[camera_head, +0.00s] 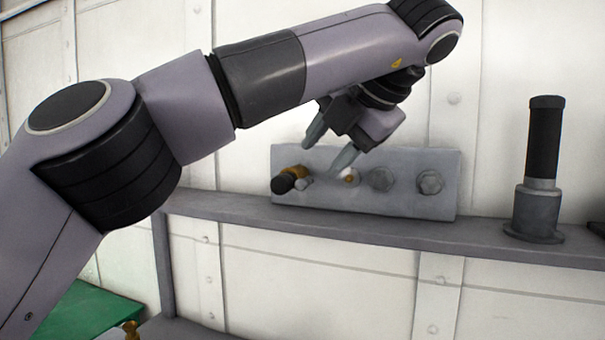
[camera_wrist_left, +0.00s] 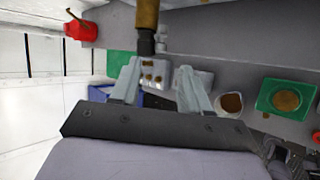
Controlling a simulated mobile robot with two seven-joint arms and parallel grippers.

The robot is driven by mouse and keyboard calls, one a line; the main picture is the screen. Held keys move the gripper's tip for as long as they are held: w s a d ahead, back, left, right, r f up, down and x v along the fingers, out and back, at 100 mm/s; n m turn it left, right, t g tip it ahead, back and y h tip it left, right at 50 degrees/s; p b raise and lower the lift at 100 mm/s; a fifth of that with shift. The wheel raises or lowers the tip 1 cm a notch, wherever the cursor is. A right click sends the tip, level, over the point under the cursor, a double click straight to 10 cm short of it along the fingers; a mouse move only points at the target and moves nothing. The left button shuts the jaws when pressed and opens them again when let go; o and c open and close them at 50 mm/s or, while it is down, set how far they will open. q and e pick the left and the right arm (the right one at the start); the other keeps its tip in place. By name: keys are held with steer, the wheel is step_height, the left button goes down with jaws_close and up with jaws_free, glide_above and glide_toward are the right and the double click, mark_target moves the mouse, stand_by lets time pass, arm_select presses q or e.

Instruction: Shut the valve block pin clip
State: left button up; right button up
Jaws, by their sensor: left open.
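The valve block (camera_head: 405,207) is a grey plate standing on a ledge against the white wall. At its left end is a brass fitting with a black end (camera_head: 283,183), seemingly the pin clip. I cannot tell its exact clip position. A brass rod with a black end (camera_wrist_left: 147,25) also shows in the left wrist view, ahead of the fingers. My left gripper (camera_head: 328,155) is open and empty, its fingers in front of the block's upper left part. It also shows in the left wrist view (camera_wrist_left: 158,68), with the fingers spread apart. My right gripper is out of view.
A black-topped grey cylinder (camera_head: 541,165) stands on the ledge (camera_head: 400,236) to the right. A green surface (camera_head: 82,315) is at lower left. The wrist view shows a red container (camera_wrist_left: 81,30), a green tray (camera_wrist_left: 265,97) and a cup (camera_wrist_left: 229,103) beyond the fingers.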

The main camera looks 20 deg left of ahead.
mark_target(304, 182)
arm_select(q)
steer(key=x, duration=0.6)
steer(key=shift+w+a+f, duration=0.1)
steer(key=shift+a+f, duration=0.05)
steer(key=shift+f, duration=0.1)
jaws_close()
